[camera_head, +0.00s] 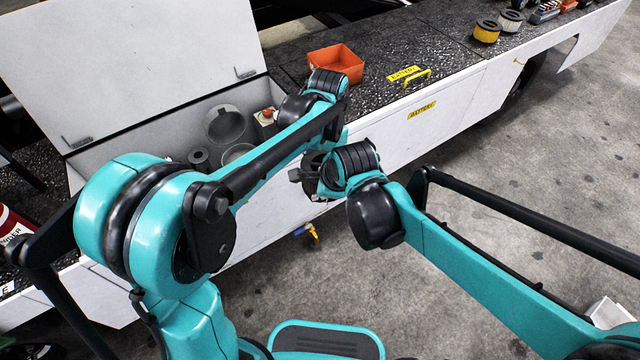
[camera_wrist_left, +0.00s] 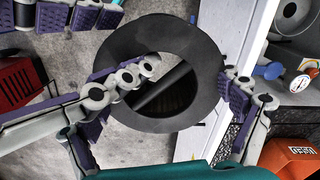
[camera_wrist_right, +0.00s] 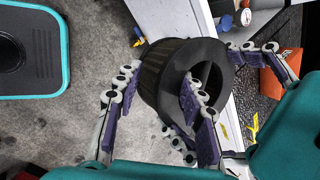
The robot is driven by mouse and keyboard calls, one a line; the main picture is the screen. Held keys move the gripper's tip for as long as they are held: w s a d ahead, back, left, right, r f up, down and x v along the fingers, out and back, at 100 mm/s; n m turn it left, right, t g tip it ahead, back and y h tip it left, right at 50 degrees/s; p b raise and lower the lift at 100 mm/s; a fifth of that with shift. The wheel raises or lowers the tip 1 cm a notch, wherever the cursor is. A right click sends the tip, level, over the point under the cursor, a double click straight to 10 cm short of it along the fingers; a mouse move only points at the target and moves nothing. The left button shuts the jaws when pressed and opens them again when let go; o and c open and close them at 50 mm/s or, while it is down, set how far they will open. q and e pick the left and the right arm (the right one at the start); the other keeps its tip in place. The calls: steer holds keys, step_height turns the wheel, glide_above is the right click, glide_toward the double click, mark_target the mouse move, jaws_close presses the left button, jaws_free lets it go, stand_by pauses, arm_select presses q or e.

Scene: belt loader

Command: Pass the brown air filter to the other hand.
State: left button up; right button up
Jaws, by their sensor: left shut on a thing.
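The air filter is a dark, ring-ended cylinder with pleats; in the right wrist view (camera_wrist_right: 160,75) its side looks dark brown, and its black end ring faces the left wrist camera (camera_wrist_left: 125,45). In the head view only a dark part of it (camera_head: 311,178) shows beside the wrists. My left gripper (camera_wrist_left: 165,100) is shut on the filter, one finger against the ring's right edge. My right gripper (camera_wrist_right: 160,85) is open at the filter, one finger across its hole and the other outside its wall with a visible gap.
The white loader has an open compartment with grey cylindrical parts (camera_head: 225,124). An orange bin (camera_head: 336,64) and a yellow handle (camera_head: 417,79) are on its dark top. A yellow filter (camera_head: 487,31) and a grey filter (camera_head: 511,21) stand farther right.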

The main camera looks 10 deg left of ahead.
steer(key=shift+w+a+f, duration=0.15)
steer(key=shift+w+f, duration=0.05)
steer(key=shift+f, duration=0.2)
steer(key=shift+s, duration=0.1)
jaws_close()
arm_select(q)
steer(key=o, duration=1)
steer(key=shift+o, duration=0.2)
